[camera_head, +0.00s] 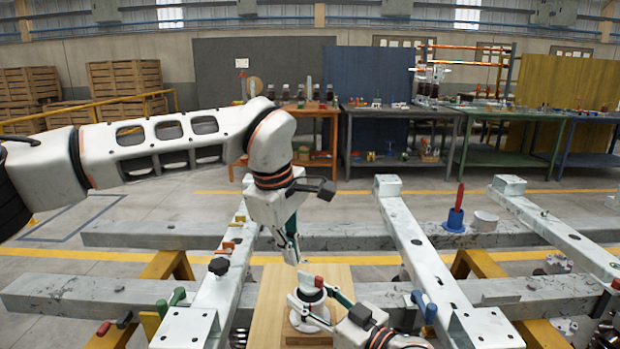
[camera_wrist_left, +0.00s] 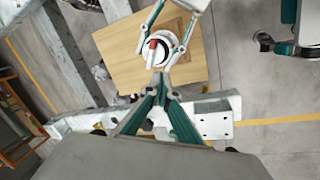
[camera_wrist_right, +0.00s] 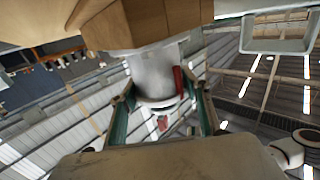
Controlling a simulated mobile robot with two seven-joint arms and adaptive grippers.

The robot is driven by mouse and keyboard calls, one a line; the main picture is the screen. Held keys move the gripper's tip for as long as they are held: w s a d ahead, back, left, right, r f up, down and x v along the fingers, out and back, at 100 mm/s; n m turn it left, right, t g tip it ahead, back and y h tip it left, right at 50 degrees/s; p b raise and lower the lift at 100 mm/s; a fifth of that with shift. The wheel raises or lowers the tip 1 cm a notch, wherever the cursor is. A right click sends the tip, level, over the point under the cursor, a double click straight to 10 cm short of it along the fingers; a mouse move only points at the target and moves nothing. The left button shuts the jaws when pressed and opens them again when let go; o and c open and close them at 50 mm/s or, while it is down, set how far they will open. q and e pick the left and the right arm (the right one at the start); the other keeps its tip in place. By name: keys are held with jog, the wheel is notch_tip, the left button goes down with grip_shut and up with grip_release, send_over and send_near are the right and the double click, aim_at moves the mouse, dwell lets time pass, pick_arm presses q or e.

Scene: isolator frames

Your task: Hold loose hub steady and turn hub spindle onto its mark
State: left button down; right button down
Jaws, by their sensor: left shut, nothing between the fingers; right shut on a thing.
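The loose hub (camera_head: 312,318) is a white round piece standing upright on a wooden block and board. It also shows in the left wrist view (camera_wrist_left: 161,57) and as a pale cylinder in the right wrist view (camera_wrist_right: 155,78). The hub spindle on top carries a red piece (camera_head: 318,282). My right gripper (camera_head: 318,299) is shut on the hub, one finger on each side. My left gripper (camera_head: 294,261) is shut and empty, pointing down, just above and left of the hub top, seemingly apart from it. I cannot make out the mark.
The wooden board (camera_head: 268,310) lies between pale steel beams (camera_head: 415,245). A blue holder with a red-handled tool (camera_head: 455,218) and a white cup (camera_head: 485,221) stand on the rear beam. A black knob (camera_head: 219,266) is at left. Workbenches stand far behind.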

aim_at(310, 279)
pick_arm(q)
notch_tip(310, 279, down, 6)
jog(key=s+d, duration=0.2)
jog(key=d, duration=0.1)
dwell(0.9)
jog(key=shift+w, duration=0.55)
dwell(1.0)
jog(key=shift+w+a+r, duration=0.1)
jog(key=shift+a, duration=0.2)
dwell(0.3)
jog(key=shift+w+a, duration=0.1)
jog(key=shift+a, duration=0.2)
jog(key=shift+w+a, duration=0.15)
jog(key=shift+a, duration=0.1)
jog(key=shift+w+a, duration=0.2)
jog(key=shift+a, duration=0.05)
